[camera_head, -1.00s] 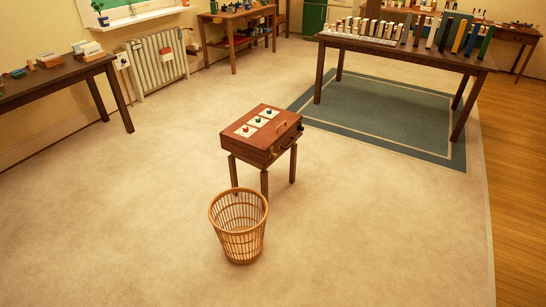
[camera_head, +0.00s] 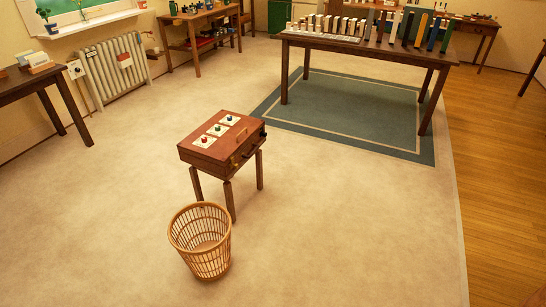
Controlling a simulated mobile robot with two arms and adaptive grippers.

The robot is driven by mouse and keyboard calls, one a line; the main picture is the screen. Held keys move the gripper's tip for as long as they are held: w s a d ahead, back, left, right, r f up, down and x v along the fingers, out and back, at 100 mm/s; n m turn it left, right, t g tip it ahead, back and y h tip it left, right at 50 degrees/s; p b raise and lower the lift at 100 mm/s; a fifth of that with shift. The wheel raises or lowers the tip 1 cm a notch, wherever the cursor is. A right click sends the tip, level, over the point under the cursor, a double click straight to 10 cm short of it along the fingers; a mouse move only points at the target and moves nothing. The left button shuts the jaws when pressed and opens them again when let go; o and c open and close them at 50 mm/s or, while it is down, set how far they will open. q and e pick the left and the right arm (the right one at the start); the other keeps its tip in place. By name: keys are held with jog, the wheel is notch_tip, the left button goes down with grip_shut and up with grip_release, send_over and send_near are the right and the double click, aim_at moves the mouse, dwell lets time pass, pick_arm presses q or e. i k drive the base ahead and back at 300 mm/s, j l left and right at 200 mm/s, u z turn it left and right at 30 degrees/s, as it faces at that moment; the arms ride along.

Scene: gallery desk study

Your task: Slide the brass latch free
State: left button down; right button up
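A reddish-brown wooden box (camera_head: 190,155) sits on a small dark-legged stand in the middle of the floor. Its top carries three white plates with small coloured knobs, and a tan bar lies near its right edge. Its right-facing side has dark fittings and a small brass-coloured spot (camera_head: 234,163) low near the front corner. That spot may be the brass latch, but it is too small to tell its shape or position. Neither of my grippers is in view.
A wicker basket (camera_head: 200,241) stands on the carpet just in front of the stand. A long table (camera_head: 370,48) with upright books stands behind on a green rug (camera_head: 345,131). A side table (camera_head: 38,78) and a radiator (camera_head: 114,70) are at the left. Carpet is clear around the stand's right side.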

aim_at(232, 165)
jog(key=i+l+z, duration=0.35)
jog(key=i, duration=0.15)
jog(key=i+l+z, duration=0.35)
jog(key=i, duration=0.2)
jog(key=i+z, duration=0.4)
jog(key=i, duration=0.15)
jog(key=i+u, duration=0.45)
jog(key=i+l+u, duration=0.25)
jog(key=u, duration=0.2)
jog(key=i+l+u, duration=0.6)
jog(key=u, duration=0.2)
jog(key=i+l+u, duration=0.15)
jog(key=l+u, duration=0.2)
jog(key=i+l+u, duration=0.1)
jog(key=l+u, duration=0.3)
jog(key=i+l+u, duration=0.1)
jog(key=l+u, duration=0.25)
